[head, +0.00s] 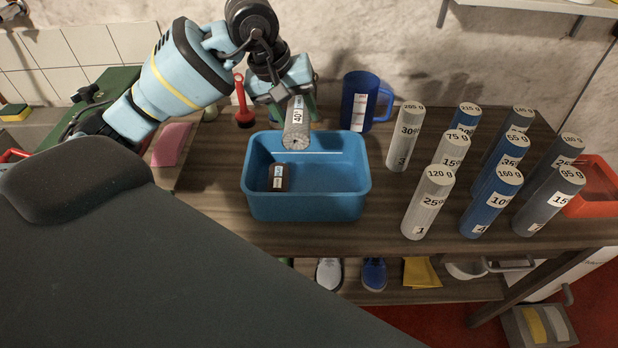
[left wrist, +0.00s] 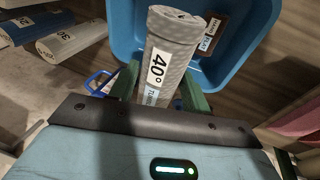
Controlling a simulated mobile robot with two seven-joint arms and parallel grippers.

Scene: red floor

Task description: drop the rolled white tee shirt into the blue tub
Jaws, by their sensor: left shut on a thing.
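My left gripper (head: 296,98) is shut on a pale grey-white patterned roll (head: 297,132) with a "40°" label, which I take for the rolled white tee shirt. The roll hangs over the back part of the blue tub (head: 305,207), its lower end near the tub's opening. In the left wrist view the roll (left wrist: 172,45) sits between green fingers (left wrist: 162,88), with the blue tub (left wrist: 262,22) behind it. A small dark brown labelled item (head: 278,178) lies in the tub. My right gripper is not in view.
Several grey, white and blue labelled rolls (head: 428,204) stand right of the tub. A blue mug (head: 357,100) stands behind it, a red-handled tool (head: 241,100) to the left rear. A red tray (head: 597,190) is at far right. Shoes (head: 328,273) sit on the lower shelf.

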